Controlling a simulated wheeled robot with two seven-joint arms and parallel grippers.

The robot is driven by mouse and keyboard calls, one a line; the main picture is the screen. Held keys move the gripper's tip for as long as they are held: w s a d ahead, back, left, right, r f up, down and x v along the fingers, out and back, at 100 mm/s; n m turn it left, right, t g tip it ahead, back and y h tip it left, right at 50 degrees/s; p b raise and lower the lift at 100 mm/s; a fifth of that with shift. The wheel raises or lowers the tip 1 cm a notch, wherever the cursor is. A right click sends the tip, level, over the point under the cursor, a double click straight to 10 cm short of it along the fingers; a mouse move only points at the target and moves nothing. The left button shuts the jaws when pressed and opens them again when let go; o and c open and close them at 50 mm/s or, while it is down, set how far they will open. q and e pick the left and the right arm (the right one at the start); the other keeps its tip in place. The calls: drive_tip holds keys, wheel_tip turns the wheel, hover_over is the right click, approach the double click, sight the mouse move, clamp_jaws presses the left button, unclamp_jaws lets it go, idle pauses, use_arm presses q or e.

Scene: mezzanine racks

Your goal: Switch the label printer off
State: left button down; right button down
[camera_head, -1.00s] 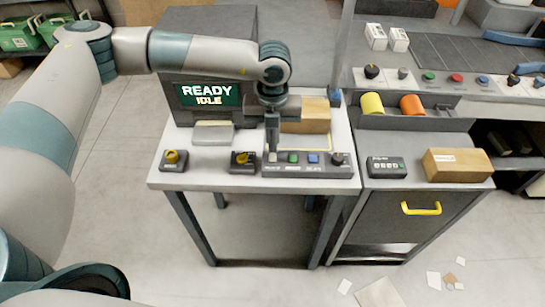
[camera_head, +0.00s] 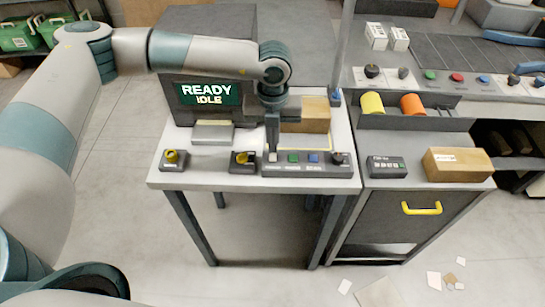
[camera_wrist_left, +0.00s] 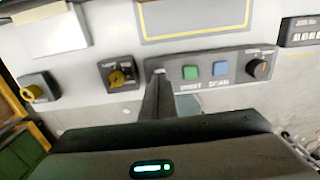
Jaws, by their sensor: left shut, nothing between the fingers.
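The dark label printer (camera_head: 165,80) stands at the back of the light table, and its screen (camera_head: 209,94) reads READY IDLE. A grey control panel (camera_head: 322,171) at the table's front right holds a green button (camera_head: 293,158), a blue button (camera_head: 313,158) and a black knob (camera_head: 338,158). My left gripper (camera_head: 272,151) is shut and empty, pointing down at the panel's left end. In the left wrist view its fingertips (camera_wrist_left: 158,78) cover the leftmost control, left of the green button (camera_wrist_left: 190,72). I cannot tell whether they touch it. My right gripper is not in view.
Two yellow-knobbed switches (camera_head: 172,159) and (camera_head: 243,160) sit left of the panel. A cardboard box (camera_head: 310,117) stands behind it.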

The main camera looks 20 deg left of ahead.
use_arm(q)
drive_tip(key=shift+s+f+b, duration=0.1)
drive_tip(key=shift+f+b, duration=0.6)
drive_tip(key=shift+f, duration=0.1)
idle(0.5)
drive_tip(key=shift+r, duration=0.1)
wheel_tip(320, 180, up, 7)
drive_tip(key=p, duration=0.2)
idle(0.7)
idle(0.5)
